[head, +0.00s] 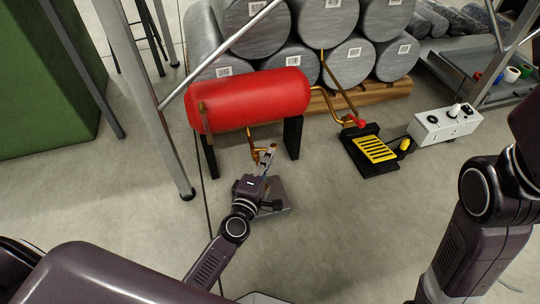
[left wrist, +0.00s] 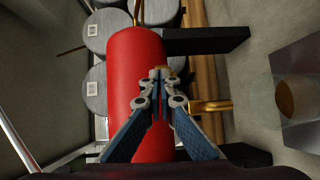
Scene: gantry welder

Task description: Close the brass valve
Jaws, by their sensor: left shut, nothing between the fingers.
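A red tank (head: 250,98) stands on dark legs. A brass pipe with what looks like the brass valve (head: 254,153) comes out below it, next to my left gripper (head: 268,156). The gripper's fingers partly cover the valve, and I cannot tell whether they touch it. In the left wrist view, my left gripper (left wrist: 160,75) is shut and empty in front of the red tank (left wrist: 135,60). A brass pipe (left wrist: 212,106) shows just right of the fingers. The valve's handle position cannot be made out. My right arm shows at the right, its gripper out of view.
Grey drums (head: 325,20) are stacked on a wooden pallet (head: 375,92) behind the tank. A black pedal with a yellow tread (head: 374,149) and a white control box (head: 446,126) stand right. A metal post (head: 150,110) stands left. Front floor is mostly clear.

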